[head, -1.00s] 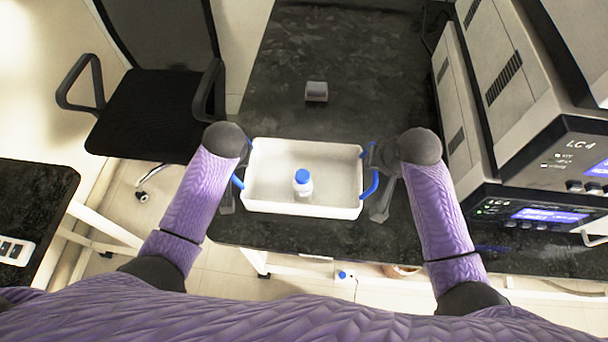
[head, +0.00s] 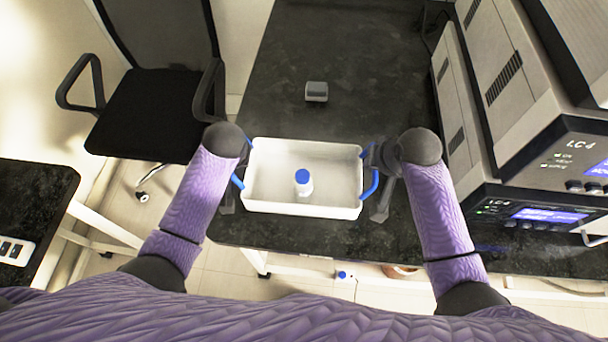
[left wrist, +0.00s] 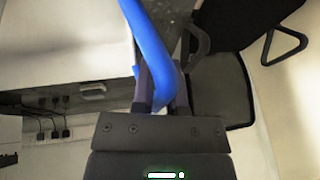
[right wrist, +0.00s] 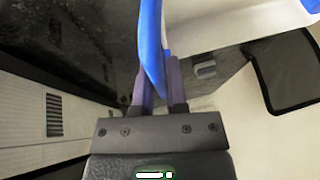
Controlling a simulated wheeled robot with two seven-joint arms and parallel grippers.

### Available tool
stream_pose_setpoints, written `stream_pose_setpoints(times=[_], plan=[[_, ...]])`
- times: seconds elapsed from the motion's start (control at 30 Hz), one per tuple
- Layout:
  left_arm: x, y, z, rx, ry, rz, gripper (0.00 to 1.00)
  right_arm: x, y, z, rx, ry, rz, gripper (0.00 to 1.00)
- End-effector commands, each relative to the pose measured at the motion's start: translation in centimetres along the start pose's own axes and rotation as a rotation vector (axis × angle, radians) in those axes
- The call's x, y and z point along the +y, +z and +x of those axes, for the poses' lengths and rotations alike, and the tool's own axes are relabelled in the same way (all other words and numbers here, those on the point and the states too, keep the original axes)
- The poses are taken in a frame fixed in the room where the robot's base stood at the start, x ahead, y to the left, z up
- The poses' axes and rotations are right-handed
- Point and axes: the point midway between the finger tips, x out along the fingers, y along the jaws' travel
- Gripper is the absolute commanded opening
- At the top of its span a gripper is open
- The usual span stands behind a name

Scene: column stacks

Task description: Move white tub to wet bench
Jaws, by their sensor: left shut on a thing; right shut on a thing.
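The white tub (head: 270,207) is at the front of the dark bench in the head view, with a blue handle on each short side. A white bottle with a blue cap (head: 303,182) stands inside it. My left gripper (head: 236,180) is shut on the tub's left blue handle, which fills the jaws in the left wrist view (left wrist: 155,60). My right gripper (head: 374,180) is shut on the right blue handle, seen in the right wrist view (right wrist: 151,50). I cannot tell whether the tub's base touches the bench.
The dark bench (head: 345,55) is mostly clear behind the tub, with a small grey block (head: 316,91) on it. Stacked instruments (head: 530,130) stand to the right. A black chair (head: 150,110) is at the left, and another dark worktop (head: 30,210) is at far left.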

Motion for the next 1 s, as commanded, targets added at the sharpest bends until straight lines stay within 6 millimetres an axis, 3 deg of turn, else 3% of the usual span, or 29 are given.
stream_pose_setpoints(times=[0.23,0.53,1.0], plan=[[-0.2,-0.4,-0.8,0.003,0.0,-0.001,0.0,-0.2,-0.4,-0.8,0.004,-0.001,-0.001,0.0],[-1.1,-2.4,-5.2,0.016,-0.001,-0.003,0.0,-1.1,-2.4,-5.2,0.016,-0.002,-0.003,0.0],[-1.1,-2.3,-5.0,0.015,-0.001,-0.003,0.0,-1.1,-2.3,-5.0,0.015,-0.002,-0.003,0.0]])
